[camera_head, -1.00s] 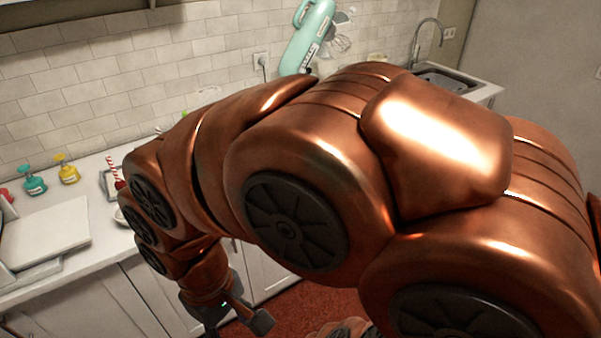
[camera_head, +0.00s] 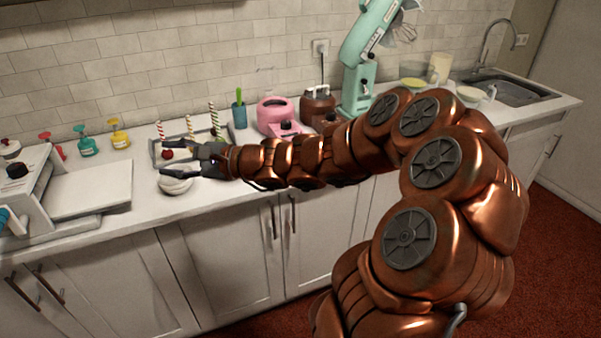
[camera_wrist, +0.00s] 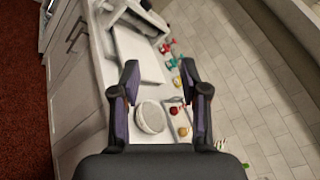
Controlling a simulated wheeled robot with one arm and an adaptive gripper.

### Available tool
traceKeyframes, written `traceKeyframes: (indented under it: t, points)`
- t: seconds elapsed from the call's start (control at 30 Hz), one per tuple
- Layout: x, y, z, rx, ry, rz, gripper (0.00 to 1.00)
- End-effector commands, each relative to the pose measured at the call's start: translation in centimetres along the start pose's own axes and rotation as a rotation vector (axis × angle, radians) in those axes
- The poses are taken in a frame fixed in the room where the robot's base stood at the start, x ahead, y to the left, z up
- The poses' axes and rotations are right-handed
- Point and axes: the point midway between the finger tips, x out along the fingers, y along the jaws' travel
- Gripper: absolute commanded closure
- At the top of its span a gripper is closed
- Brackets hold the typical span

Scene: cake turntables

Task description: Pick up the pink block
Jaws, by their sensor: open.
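I cannot make out a clear pink block in either view. The only large pink thing is a rounded, appliance-like object (camera_head: 275,112) at the back of the counter, right of my gripper (camera_head: 186,160). My gripper is open over the front of the counter, pointing left, with a white bowl (camera_head: 175,184) close by its lower finger. In the wrist view, the open gripper (camera_wrist: 163,78) has nothing held between its fingers.
Red, teal (camera_head: 86,142) and yellow (camera_head: 119,133) bottles stand at the back left. A white slab-like appliance (camera_head: 90,188) is at left.

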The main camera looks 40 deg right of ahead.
Motion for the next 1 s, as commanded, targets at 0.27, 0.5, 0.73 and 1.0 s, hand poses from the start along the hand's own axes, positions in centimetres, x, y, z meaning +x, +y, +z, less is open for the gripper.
traceKeyframes:
  t: [0.27, 0.5, 0.73, 1.0]
  points:
    - [-13.1, -5.5, -23.1, 0.504, 0.332, -0.548, 0.55]
    - [-23.5, -2.8, -34.2, 0.806, 0.491, -0.826, 0.55]
    - [-26.2, -1.8, -36.7, 0.887, 0.526, -0.899, 0.55]
    - [-25.1, -2.6, -37.9, 0.886, 0.526, -0.896, 0.55]
